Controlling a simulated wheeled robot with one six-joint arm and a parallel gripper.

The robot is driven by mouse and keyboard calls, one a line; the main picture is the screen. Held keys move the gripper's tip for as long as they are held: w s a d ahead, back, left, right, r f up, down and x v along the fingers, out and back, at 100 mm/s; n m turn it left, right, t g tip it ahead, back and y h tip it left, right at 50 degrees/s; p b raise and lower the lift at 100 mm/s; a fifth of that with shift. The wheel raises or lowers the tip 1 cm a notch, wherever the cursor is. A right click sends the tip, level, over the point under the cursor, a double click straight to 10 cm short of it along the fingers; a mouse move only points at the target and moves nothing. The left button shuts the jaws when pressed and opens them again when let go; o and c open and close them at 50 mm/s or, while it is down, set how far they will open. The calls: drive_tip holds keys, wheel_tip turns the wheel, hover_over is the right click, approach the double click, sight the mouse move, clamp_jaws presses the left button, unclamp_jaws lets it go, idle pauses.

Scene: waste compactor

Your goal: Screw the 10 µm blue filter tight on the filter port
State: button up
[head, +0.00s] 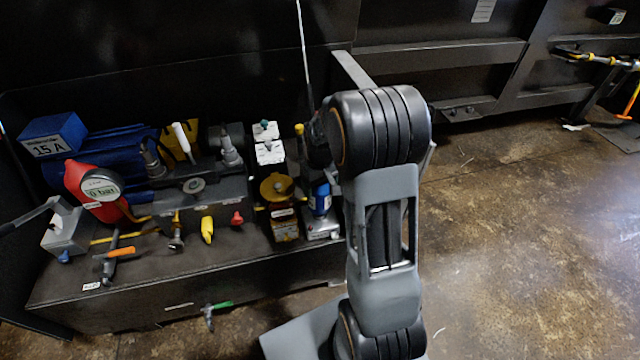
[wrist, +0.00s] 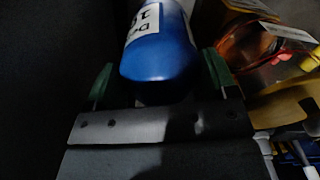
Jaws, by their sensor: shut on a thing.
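The blue filter (head: 320,198) is a blue cylinder with a white label, at the right end of the bench in the head view. It stands on a grey metal block, the filter port (head: 321,230). In the wrist view the filter (wrist: 160,55) fills the top middle, with part of its label text showing. My gripper (wrist: 160,82) has a green-edged finger on each side of the filter and is shut on it. In the head view my arm hides most of the gripper. The joint between filter and port is too small to judge.
A yellow-capped unit (head: 277,187) stands close on the left of the filter; its clear amber bowl (wrist: 265,60) is near the right finger in the wrist view. A red gauge (head: 92,188) and a blue 15 A box (head: 53,136) are farther left.

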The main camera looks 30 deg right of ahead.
drive_tip(key=shift+f+b, duration=0.4)
drive_tip(key=shift+f, duration=0.7)
idle(1.9)
drive_tip(key=o, duration=0.4)
drive_tip(key=c, duration=0.5)
drive_tip(key=m+p, duration=0.1)
drive_tip(key=m, duration=0.4)
drive_tip(key=shift+m, duration=0.3)
drive_tip(key=m, duration=0.3)
drive_tip(key=shift+p, duration=0.35)
drive_tip(key=shift+a+m, duration=0.1)
drive_tip(key=shift+m, duration=0.8)
